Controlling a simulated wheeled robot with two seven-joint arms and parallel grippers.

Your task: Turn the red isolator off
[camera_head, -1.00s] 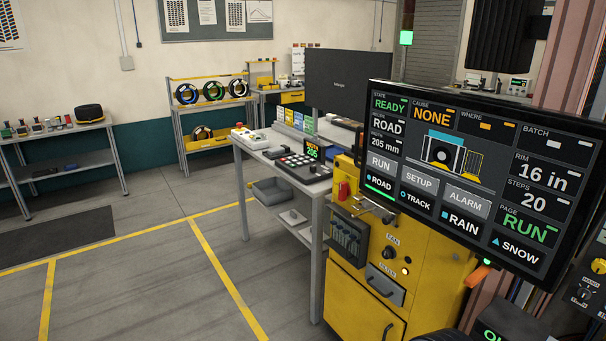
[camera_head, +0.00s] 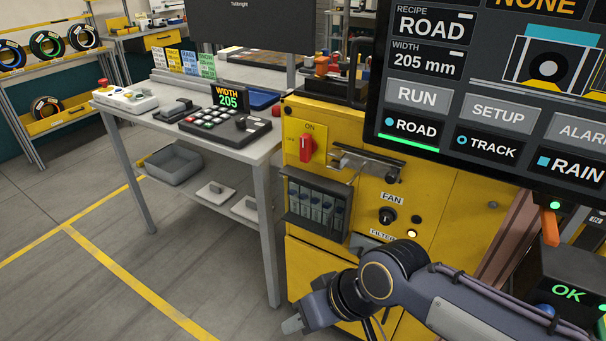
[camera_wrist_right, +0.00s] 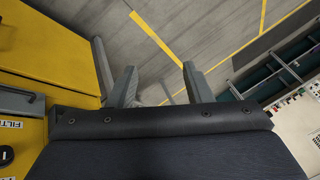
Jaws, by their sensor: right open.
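The red isolator (camera_head: 307,148) is a red handle on a yellow plate on the front of the yellow cabinet (camera_head: 440,215). Its handle stands upright, towards the ON mark, with OFF marked at its left. My right gripper (camera_head: 292,326) is low in front of the cabinet, below and apart from the isolator. In the right wrist view its two fingers (camera_wrist_right: 160,82) are spread with only floor between them. The isolator does not show in the right wrist view. My left gripper is in neither view.
A metal hasp or latch (camera_head: 365,163) juts out right of the isolator. A breaker box (camera_head: 316,205) is below it, with a FAN knob (camera_head: 387,215) to the right. The screen (camera_head: 480,90) overhangs the cabinet. A grey workbench (camera_head: 262,150) stands at left.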

